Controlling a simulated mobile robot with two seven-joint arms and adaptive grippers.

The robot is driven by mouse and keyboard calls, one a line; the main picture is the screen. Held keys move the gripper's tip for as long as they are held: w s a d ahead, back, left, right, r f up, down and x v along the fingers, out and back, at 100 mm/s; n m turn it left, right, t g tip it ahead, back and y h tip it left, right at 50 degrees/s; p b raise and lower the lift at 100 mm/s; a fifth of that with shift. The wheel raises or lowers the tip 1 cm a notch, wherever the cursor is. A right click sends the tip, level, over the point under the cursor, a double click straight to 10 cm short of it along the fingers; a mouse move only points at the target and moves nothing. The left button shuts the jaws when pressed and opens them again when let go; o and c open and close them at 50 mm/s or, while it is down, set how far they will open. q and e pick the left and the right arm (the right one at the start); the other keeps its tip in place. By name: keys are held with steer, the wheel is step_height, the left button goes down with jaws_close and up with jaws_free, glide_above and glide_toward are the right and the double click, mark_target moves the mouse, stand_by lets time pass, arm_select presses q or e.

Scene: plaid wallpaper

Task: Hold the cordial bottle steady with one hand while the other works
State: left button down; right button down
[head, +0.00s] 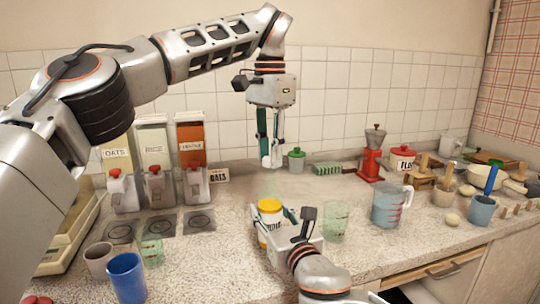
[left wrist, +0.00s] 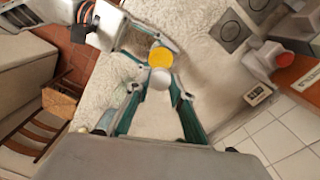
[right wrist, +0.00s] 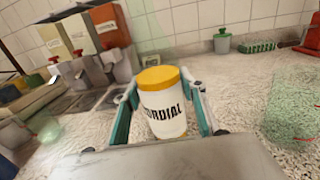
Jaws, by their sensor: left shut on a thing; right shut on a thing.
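The cordial bottle (head: 270,223) is a white jar with a yellow lid and a black label, upright on the speckled counter. In the right wrist view, the bottle (right wrist: 165,115) fills the middle. My right gripper (head: 273,213) is shut around its sides, low over the counter. My left gripper (head: 271,162) points down above the bottle, clear of the lid. Its tips meet on a small pale rounded thing (left wrist: 160,79), too small to identify. In the left wrist view the yellow lid (left wrist: 160,58) shows just beyond those tips.
A measuring jug (head: 389,206) and a greenish glass (head: 336,222) stand right of the bottle. A blue cup (head: 127,277) and another glass (head: 152,250) stand at left. Canisters and a red grinder (head: 371,164) line the back.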

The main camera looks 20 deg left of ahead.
steer(key=shift+f, duration=0.1)
arm_select(q)
steer(key=shift+r, duration=1.95)
arm_select(e)
steer(key=c, duration=1.2)
jaws_free()
steer(key=shift+o, duration=0.2)
